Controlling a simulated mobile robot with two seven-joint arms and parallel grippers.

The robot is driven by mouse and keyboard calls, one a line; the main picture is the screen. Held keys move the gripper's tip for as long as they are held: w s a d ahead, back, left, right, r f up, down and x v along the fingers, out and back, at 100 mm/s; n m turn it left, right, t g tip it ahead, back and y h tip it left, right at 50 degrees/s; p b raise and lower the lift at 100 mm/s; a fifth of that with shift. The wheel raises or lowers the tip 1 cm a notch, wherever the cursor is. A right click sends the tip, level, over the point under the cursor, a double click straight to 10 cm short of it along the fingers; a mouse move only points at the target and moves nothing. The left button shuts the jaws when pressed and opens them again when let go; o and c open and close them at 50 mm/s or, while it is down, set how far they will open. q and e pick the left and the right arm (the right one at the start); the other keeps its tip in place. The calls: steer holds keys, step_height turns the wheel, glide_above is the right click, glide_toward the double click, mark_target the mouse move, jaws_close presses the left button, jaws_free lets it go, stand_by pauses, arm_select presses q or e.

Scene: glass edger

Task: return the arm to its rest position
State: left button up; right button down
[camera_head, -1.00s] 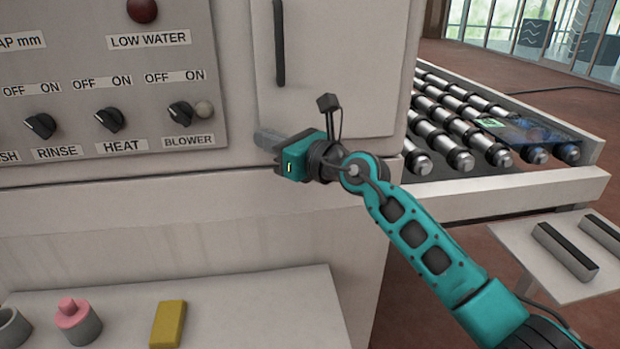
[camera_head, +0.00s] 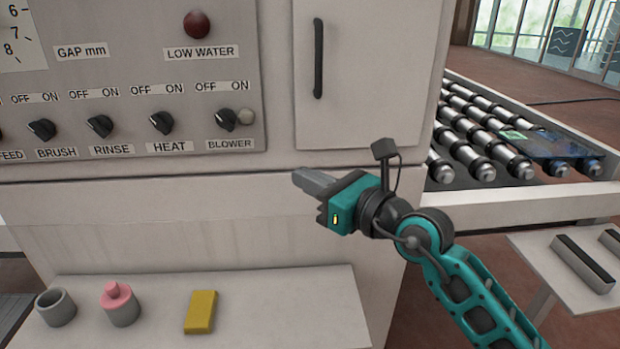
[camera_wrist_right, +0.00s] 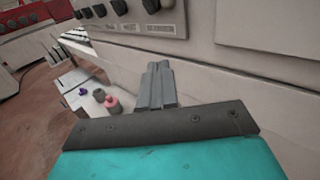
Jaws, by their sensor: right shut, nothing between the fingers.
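My right gripper (camera_head: 312,183) is in front of the glass edger's white cabinet (camera_head: 180,215), below the control panel (camera_head: 130,75) and its row of knobs. Its fingers are shut together with nothing between them, pointing left. The teal right arm (camera_head: 465,285) reaches in from the lower right. In the right wrist view the closed fingers (camera_wrist_right: 157,88) point along the machine front, above the low shelf. My left gripper is not in view.
A white shelf (camera_head: 270,310) below holds a grey cup (camera_head: 55,307), a pink-topped grey cylinder (camera_head: 119,305) and a yellow block (camera_head: 200,312). A roller conveyor (camera_head: 490,150) with a glass pane (camera_head: 550,145) is at right. A side table (camera_head: 530,245) holds dark-topped bars.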

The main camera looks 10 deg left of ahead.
steer(key=s+d+f+m+t+h, duration=0.35)
steer(key=d+f+m, duration=0.4)
steer(key=m, duration=0.75)
steer(key=s+d+f+m+t+h, duration=0.4)
steer(key=d+f+m, duration=0.4)
steer(key=m, duration=0.7)
steer(key=s+d+f+m+g+h, duration=0.2)
steer(key=s+d+f+m+g, duration=0.1)
steer(key=s+d+f+m, duration=0.2)
steer(key=s+d+f+m+g+h, duration=0.3)
steer(key=s+d+f+m, duration=0.3)
steer(key=f, duration=0.7)
steer(key=s+m, duration=0.2)
steer(key=m, duration=0.2)
steer(key=shift+s+d+f+h, duration=0.2)
steer(key=shift+s+f+h, duration=0.1)
steer(key=shift+s+h, duration=0.1)
